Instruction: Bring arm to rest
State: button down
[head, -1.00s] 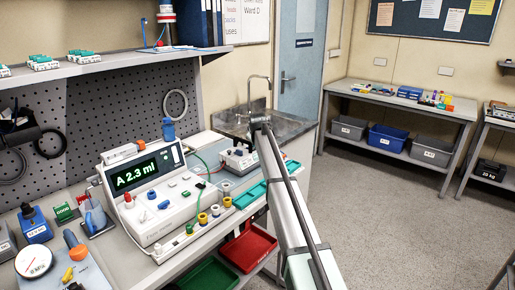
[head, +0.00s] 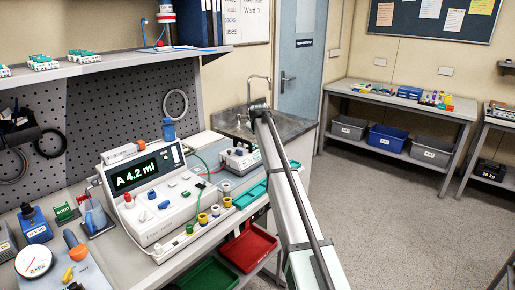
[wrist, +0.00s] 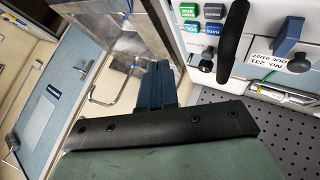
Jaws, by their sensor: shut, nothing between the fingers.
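My gripper (wrist: 156,66) shows in the wrist view as two dark blue fingers closed together, with nothing held between them. Past them are the sink area and a white device front (wrist: 260,30) with green and grey buttons, a blue knob and a label. In the head view, my arm rises from the bottom to a bend in front of the sink; I cannot make out the gripper there. The infusion pump analyser (head: 155,190) sits on the left bench, and its display (head: 136,176) reads "A 4.2 ml".
The left bench carries a pressure gauge (head: 34,262), a small grey unit (head: 240,160) and teal trays (head: 250,194). Red (head: 248,248) and green (head: 208,275) trays sit below. A shelf (head: 110,66) overhangs the bench. Open floor (head: 390,220) lies at the right.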

dwell(0.4)
